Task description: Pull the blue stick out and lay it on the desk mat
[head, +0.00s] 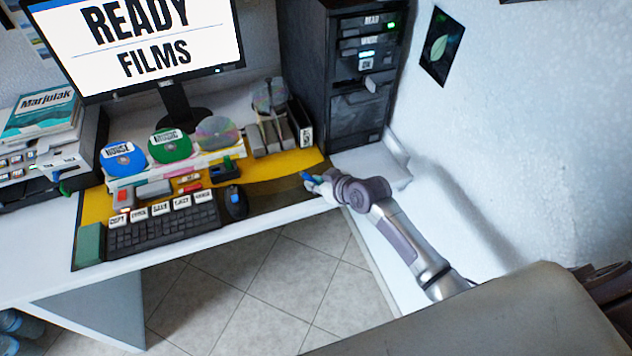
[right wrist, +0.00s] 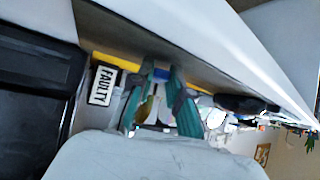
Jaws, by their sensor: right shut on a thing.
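The blue stick (head: 306,176) is small and held at the tip of my right gripper (head: 316,184), which is shut on it. The gripper is at the right end of the desk mat (head: 285,172), a yellow and dark mat along the desk. I cannot tell whether the stick touches the mat. In the right wrist view my gripper (right wrist: 161,78) shows its teal fingers, with a bit of blue between them. Most of the stick is hidden by the fingers. My left gripper is not in view.
A black tower (head: 355,85) stands behind the mat's right end. A keyboard (head: 163,226) and a mouse (head: 236,202) lie at the front. Disc stands, with a blue disc (head: 122,160) and a green disc (head: 170,146), fill the back. The mat's right part is mostly clear.

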